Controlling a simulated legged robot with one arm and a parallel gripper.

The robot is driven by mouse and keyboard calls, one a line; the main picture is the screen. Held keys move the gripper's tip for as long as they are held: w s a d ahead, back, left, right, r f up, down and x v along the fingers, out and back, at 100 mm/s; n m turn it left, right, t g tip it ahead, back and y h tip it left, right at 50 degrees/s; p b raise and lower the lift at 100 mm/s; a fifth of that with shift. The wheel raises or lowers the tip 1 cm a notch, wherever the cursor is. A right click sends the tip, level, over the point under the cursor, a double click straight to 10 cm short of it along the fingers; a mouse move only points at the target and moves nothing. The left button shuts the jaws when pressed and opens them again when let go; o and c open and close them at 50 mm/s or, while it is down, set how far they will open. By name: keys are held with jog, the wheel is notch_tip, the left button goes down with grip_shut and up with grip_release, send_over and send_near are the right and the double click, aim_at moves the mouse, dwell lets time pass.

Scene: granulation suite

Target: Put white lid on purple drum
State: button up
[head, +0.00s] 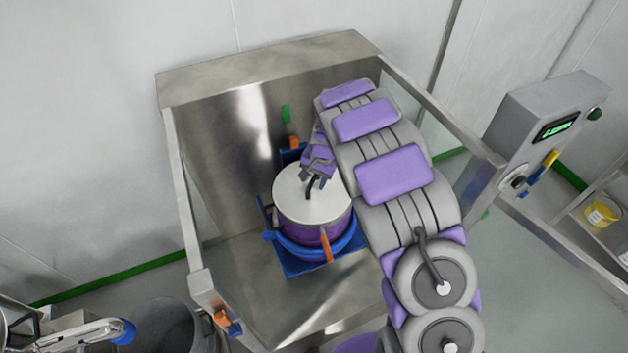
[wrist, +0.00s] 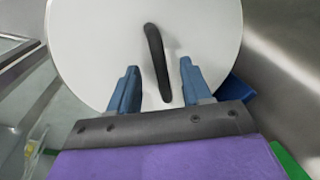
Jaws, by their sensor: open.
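The white lid (head: 311,196) lies on top of the purple drum (head: 306,235) in the head view, and seems to sit flat over its mouth. The lid (wrist: 95,45) fills the upper part of the wrist view, with its dark bar handle (wrist: 157,62) across the middle. My gripper (head: 316,181) is at the lid's handle in the head view. In the wrist view its two blue-grey fingers (wrist: 157,84) are spread on either side of the handle's near end, with gaps on both sides. The drum is hidden in the wrist view.
The drum stands in a blue holder (head: 290,262) inside a steel enclosure with a back wall (head: 235,135) and side rails. A control box (head: 548,120) with a green display is at right. A grey bin (head: 168,325) stands at lower left.

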notch_tip(320, 180, up, 16)
jog(key=s+d+p, duration=0.1)
jog(key=d, duration=0.2)
jog(key=shift+f, duration=0.25)
jog(key=shift+d, duration=0.1)
